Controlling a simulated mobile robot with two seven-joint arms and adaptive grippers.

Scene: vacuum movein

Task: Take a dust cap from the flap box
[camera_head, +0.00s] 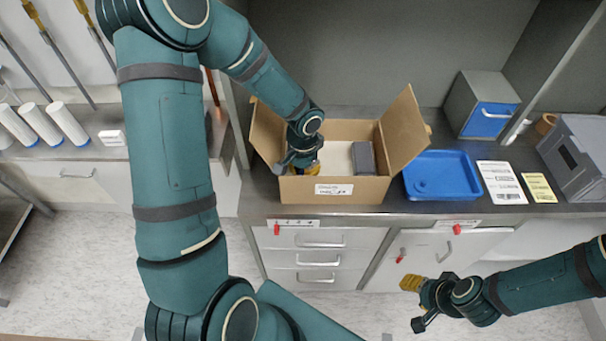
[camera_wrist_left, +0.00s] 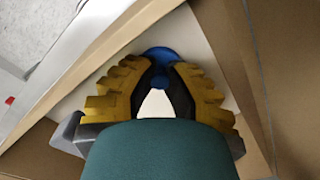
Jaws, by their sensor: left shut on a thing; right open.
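The flap box (camera_head: 335,190) is an open brown carton on the counter, its flaps spread to the sides. My left gripper (camera_head: 300,168) reaches down into its left part. In the left wrist view, my left gripper's yellow ridged fingers (camera_wrist_left: 158,82) are shut on a blue round dust cap (camera_wrist_left: 160,54), over a pale surface inside the box. In the head view the cap is hidden by the gripper and box. My right gripper (camera_head: 413,304) is open and empty, in front of the counter at lower right.
A grey block (camera_head: 363,158) stands in the right part of the box. A blue tray (camera_head: 440,178), printed cards (camera_head: 501,182), a blue-fronted bin (camera_head: 487,112) and a grey case (camera_head: 580,155) occupy the counter to the right. White cylinders (camera_head: 68,124) lie at far left.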

